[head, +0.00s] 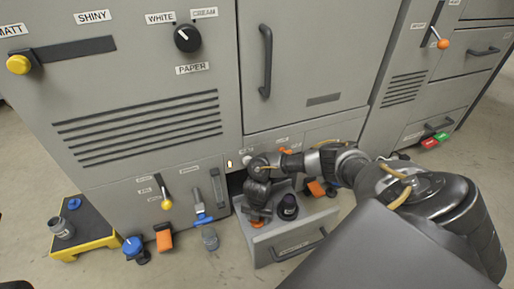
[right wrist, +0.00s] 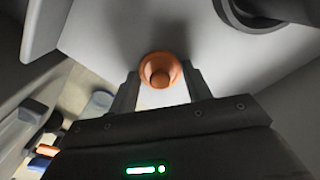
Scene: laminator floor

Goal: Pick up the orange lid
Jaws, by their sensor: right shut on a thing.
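The orange lid (right wrist: 160,70), small and round with a raised knob, sits between the fingertips of my right gripper (right wrist: 160,88) in the right wrist view. My right gripper is shut on it, over the pale floor of the open drawer. In the head view my right gripper (head: 258,208) reaches down into the left part of the drawer (head: 290,238), and a bit of the orange lid (head: 256,223) shows below the fingers. I cannot tell whether the lid touches the drawer floor. My left gripper is not in view.
A dark jar (head: 288,207) stands in the drawer right of my gripper. The grey machine front (head: 140,120) rises behind. Blue, orange and grey items (head: 164,240) lie on the floor at left, beside a yellow-edged dark platform (head: 88,240). The floor in front is clear.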

